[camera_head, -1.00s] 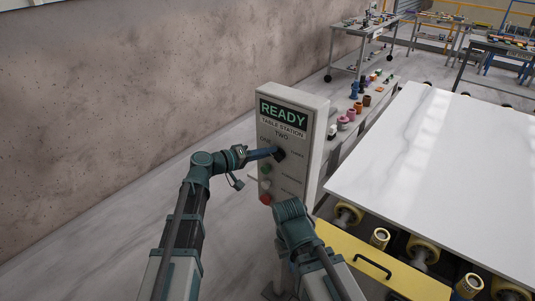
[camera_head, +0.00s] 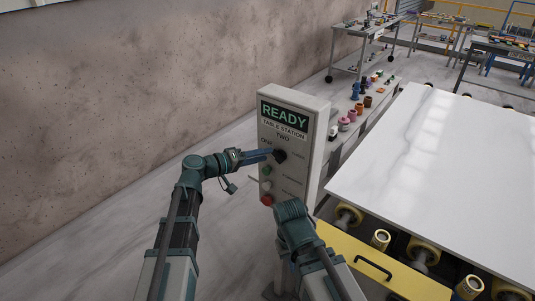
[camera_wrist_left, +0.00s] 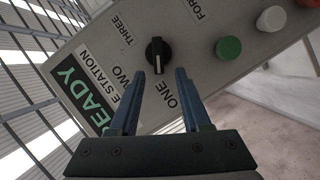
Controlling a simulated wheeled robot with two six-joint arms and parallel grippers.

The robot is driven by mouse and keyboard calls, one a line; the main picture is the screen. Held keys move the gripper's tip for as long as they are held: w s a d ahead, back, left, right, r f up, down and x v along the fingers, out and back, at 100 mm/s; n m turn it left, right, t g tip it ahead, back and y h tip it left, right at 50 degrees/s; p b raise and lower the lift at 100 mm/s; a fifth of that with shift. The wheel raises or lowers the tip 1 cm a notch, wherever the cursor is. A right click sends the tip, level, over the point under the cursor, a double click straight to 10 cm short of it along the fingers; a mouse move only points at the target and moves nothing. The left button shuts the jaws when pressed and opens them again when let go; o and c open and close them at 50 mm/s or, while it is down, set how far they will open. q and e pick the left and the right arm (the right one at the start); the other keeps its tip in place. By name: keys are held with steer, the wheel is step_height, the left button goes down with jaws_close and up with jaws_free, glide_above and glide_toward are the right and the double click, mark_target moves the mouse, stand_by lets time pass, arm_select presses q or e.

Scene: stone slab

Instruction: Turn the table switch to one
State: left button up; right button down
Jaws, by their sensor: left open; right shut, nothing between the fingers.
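The table switch is a black rotary knob (camera_head: 280,155) on the front of a grey control box (camera_head: 319,150) headed READY, TABLE STATION. My left gripper (camera_head: 270,154) is open before the knob. In the left wrist view, its blue fingers (camera_wrist_left: 160,73) are spread to either side of the knob, with a gap on each side. My right arm shows below the box; its fingers are hidden.
Green (camera_wrist_left: 228,47) and white (camera_wrist_left: 271,19) buttons and a red one (camera_head: 266,201) sit below the knob. A large white slab (camera_head: 440,170) on rollers is at right, with a yellow front (camera_head: 385,265). A bare wall is at left.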

arm_select(q)
steer(key=p+v, duration=0.1)
steer(key=v, duration=1)
steer(key=shift+p, duration=0.35)
steer(key=shift+s+a+f, duration=0.1)
steer(key=s+d+f+m+g+y, duration=0.3)
steer(key=s+d+f+g+y, duration=0.3)
steer(key=s+d+f, duration=0.55)
steer(key=s+a+f+m+g+y, duration=0.2)
steer(key=s+a+f+g+y, duration=0.1)
steer(key=s+f+y, duration=0.3)
steer(key=shift+s+a+y, duration=0.6)
steer(key=shift+s+y, duration=0.6)
steer(key=shift+s, duration=0.4)
steer(key=shift+d+f, duration=0.1)
